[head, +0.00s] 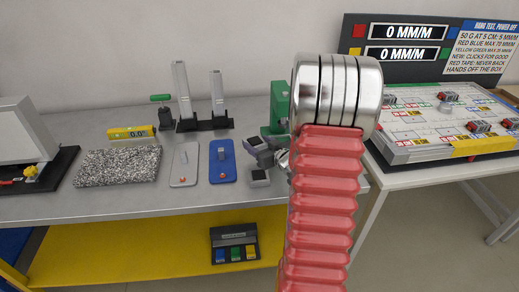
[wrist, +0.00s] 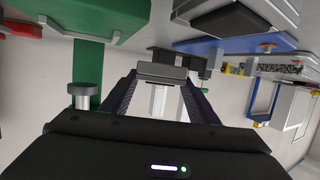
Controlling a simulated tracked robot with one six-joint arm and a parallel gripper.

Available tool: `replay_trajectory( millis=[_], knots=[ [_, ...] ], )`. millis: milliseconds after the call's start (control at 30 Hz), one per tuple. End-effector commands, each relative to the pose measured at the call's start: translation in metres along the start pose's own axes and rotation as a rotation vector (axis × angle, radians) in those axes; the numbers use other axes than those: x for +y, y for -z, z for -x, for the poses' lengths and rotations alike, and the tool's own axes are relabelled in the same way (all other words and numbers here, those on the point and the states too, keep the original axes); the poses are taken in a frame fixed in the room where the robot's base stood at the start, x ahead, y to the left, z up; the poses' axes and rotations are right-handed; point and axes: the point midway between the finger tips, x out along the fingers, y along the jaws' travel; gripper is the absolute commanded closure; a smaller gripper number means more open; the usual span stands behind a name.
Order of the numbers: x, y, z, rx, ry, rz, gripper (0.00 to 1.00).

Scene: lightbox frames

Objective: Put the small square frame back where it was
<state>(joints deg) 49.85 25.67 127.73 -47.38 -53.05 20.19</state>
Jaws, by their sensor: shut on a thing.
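My gripper (head: 256,160) is over the bench, between the blue plate and the green device. In the wrist view its two dark fingers (wrist: 160,88) reach up either side of a grey bar-like piece (wrist: 162,73), with a pale silver part below it. The gripper is shut on this piece. Its full outline is hidden, so I cannot tell for sure that it is the small square frame. In the head view the held piece is too small to make out. I cannot pick out another small square frame on the bench.
The grey bench (head: 60,206) holds a speckled slab (head: 118,166), a grey plate (head: 184,165), a blue plate (head: 222,162), a yellow level (head: 132,133), a black stand (head: 205,124) and a green device (head: 280,105) close to my gripper. A display table (head: 440,152) stands right.

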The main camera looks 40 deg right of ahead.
Motion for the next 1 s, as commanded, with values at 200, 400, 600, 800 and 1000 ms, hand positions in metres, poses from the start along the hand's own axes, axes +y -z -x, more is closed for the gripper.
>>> replay_trajectory(
  millis=[200,400,600,800,1000],
  knots=[
    [0.000,-0.021,-0.007,-0.001,0.001,-0.001,0.75],
    [0.000,-0.022,-0.007,0.001,0.000,0.001,0.75],
    [0.000,-0.024,-0.008,0.000,0.001,0.001,0.75],
    [-0.001,-0.028,-0.009,0.001,0.001,0.000,0.75],
    [-0.001,-0.032,-0.010,0.000,0.002,0.000,0.75]
  ],
)
